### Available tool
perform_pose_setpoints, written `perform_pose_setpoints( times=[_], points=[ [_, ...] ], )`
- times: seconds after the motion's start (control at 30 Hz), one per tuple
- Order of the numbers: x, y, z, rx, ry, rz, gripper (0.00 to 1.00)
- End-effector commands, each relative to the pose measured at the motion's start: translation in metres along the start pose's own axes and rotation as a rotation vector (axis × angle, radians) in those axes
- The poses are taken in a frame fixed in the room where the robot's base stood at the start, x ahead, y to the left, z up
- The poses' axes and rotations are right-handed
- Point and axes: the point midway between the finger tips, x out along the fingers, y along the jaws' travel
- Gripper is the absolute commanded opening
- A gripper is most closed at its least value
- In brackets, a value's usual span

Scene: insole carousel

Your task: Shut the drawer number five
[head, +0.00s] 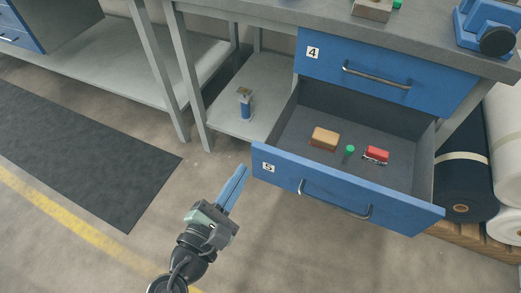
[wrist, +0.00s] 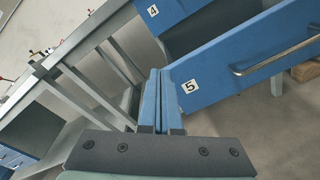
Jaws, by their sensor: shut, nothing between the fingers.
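Drawer number five (head: 335,196) is pulled far out below drawer four, its blue front marked 5 and fitted with a metal bar handle (head: 334,203). Inside it lie a brush with a tan top (head: 325,138), a small green-topped item (head: 350,149) and a red item (head: 376,154). My gripper (head: 244,170) is shut and empty, just left of the front's left end in the head view. In the wrist view the blue fingers (wrist: 161,72) point ahead, with drawer five's front (wrist: 240,62) close on their right. I cannot tell whether they touch it.
Drawer four (head: 385,75) is closed above, under the grey bench top. A lower shelf (head: 255,95) with a small blue item (head: 246,104) lies left of the drawer. Floor in front is clear, with a dark mat (head: 80,150) at left.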

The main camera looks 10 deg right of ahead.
Motion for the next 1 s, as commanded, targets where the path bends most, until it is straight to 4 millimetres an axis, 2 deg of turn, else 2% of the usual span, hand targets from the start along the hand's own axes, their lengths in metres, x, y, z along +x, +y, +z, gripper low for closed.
perform_pose_setpoints(
  times=[0.03, 0.13, 0.27, 0.37, 0.57, 0.8, 1.0],
  points=[
    [-0.017, -0.015, -0.008, -0.174, -0.007, -0.005, 0.00],
    [-0.041, -0.034, -0.018, -0.435, -0.037, 0.006, 0.00],
    [-0.058, -0.045, -0.024, -0.614, -0.063, 0.022, 0.00],
    [-0.058, -0.047, -0.025, -0.656, -0.072, 0.026, 0.00],
    [-0.029, -0.046, -0.023, -0.653, -0.076, 0.023, 0.00],
    [0.024, -0.044, -0.020, -0.650, -0.076, 0.023, 0.00],
    [0.059, -0.042, -0.018, -0.650, -0.075, 0.024, 0.00]
  ],
)
